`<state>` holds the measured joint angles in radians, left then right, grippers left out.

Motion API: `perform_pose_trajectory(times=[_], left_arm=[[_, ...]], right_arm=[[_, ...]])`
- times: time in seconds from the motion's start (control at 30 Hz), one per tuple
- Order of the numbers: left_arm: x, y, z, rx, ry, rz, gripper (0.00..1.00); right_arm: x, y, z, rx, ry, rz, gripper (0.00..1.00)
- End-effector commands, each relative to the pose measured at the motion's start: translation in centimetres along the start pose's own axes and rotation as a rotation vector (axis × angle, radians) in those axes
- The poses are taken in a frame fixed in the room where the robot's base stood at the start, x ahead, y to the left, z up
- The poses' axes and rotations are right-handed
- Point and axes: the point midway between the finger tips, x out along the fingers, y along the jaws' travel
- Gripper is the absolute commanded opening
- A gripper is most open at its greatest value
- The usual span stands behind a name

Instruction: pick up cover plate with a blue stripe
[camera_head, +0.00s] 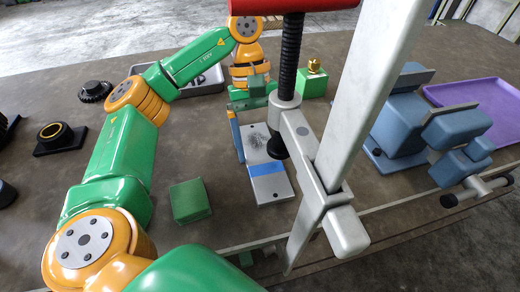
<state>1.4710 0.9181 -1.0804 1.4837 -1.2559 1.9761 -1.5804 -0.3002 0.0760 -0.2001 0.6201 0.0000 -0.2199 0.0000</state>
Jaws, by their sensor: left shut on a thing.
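The cover plate (270,189) is a light grey flat rectangle with a blue stripe (266,167) across it. It is at the middle of the table, beside the press column. My left gripper (245,125) reaches down over its far end, with a long blue finger along the plate's left side. The gripper is shut on the plate. The other finger and the exact contact are partly hidden by the press. I cannot tell whether the plate is clear of the table. My right gripper is out of view.
A press with a red top (290,5), dark screw (290,60) and grey frame (360,100) stands close on the right. A green block (190,201) lies to the left. A blue vise (400,125) and purple tray (485,105) are at right.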

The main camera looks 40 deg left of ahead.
Motion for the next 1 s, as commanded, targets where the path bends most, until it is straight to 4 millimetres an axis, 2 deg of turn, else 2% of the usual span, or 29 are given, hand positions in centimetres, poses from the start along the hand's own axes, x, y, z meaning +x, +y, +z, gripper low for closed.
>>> perform_pose_trajectory(times=[0.03,0.07,0.37,0.47,0.7,0.77,0.9,1.0], left_arm=[[1.5,-0.7,-0.2,-0.003,-0.013,-0.051,0.03],[1.5,-0.7,-0.2,-0.003,-0.013,-0.051,0.00],[1.1,-0.6,-0.1,-0.003,-0.012,-0.049,0.00],[-0.1,-0.6,0.4,-0.003,-0.011,-0.048,0.00],[-6.0,-0.2,2.6,-0.004,-0.008,-0.037,0.00],[-7.1,-0.2,3.1,-0.005,-0.008,-0.036,0.00],[-8.3,-0.2,3.6,-0.006,-0.009,-0.037,0.00],[-8.4,-0.2,3.6,-0.006,-0.010,-0.036,0.00]], right_arm=[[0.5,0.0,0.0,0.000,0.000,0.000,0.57],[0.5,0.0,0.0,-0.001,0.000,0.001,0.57],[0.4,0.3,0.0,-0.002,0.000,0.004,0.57],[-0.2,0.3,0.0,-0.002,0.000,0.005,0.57],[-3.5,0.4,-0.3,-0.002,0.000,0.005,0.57],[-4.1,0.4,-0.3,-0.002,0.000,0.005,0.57],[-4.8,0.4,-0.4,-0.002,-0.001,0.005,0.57],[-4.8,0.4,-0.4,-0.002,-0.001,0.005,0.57]])
